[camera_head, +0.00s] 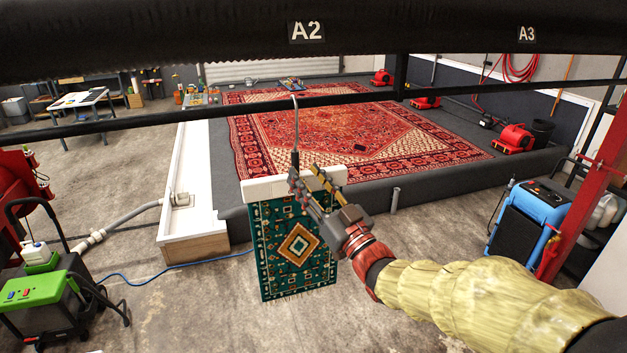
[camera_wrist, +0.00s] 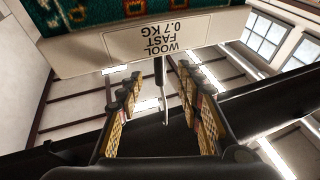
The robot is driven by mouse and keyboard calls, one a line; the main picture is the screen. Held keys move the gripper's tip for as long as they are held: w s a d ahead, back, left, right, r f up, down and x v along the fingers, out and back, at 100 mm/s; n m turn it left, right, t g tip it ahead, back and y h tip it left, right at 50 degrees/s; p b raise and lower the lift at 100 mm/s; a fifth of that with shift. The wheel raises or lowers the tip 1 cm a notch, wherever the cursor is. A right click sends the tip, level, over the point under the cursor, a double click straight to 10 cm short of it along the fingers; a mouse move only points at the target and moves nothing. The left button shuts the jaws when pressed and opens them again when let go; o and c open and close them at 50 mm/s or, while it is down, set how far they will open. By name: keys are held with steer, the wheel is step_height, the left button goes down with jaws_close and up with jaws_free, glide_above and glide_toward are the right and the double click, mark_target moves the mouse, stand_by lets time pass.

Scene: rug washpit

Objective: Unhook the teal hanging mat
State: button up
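The teal mat (camera_head: 268,250) with an orange diamond hangs from a white clamp bar (camera_head: 262,189). A thin metal hook (camera_head: 296,128) with a dark lower stem rises from the bar to the black rail. In the wrist view, the mat (camera_wrist: 95,12) is at the top above the bar (camera_wrist: 75,60), which is labelled "WOOL FAST 0.7 KG". My gripper (camera_head: 306,177) is in front of the bar at the hook's base. In the wrist view, my gripper (camera_wrist: 157,85) is open, with the hook stem (camera_wrist: 160,72) between its fingers. No finger visibly touches the stem.
The thin black rail (camera_head: 215,110) crosses the view, below a thick black beam (camera_head: 190,40) marked A2 and A3. A red rug (camera_head: 340,125) lies in the pit behind. A green machine (camera_head: 40,290) stands left and a blue machine (camera_head: 530,215) right.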

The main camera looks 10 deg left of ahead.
mark_target(295, 146)
steer(key=shift+b+x, duration=0.55)
steer(key=shift+x, duration=2.25)
steer(key=shift+c, duration=1.4)
jaws_close()
steer(key=shift+r, duration=0.2)
steer(key=shift+r+p, duration=0.3)
steer(key=shift+r, duration=1.8)
steer(key=shift+s, duration=0.1)
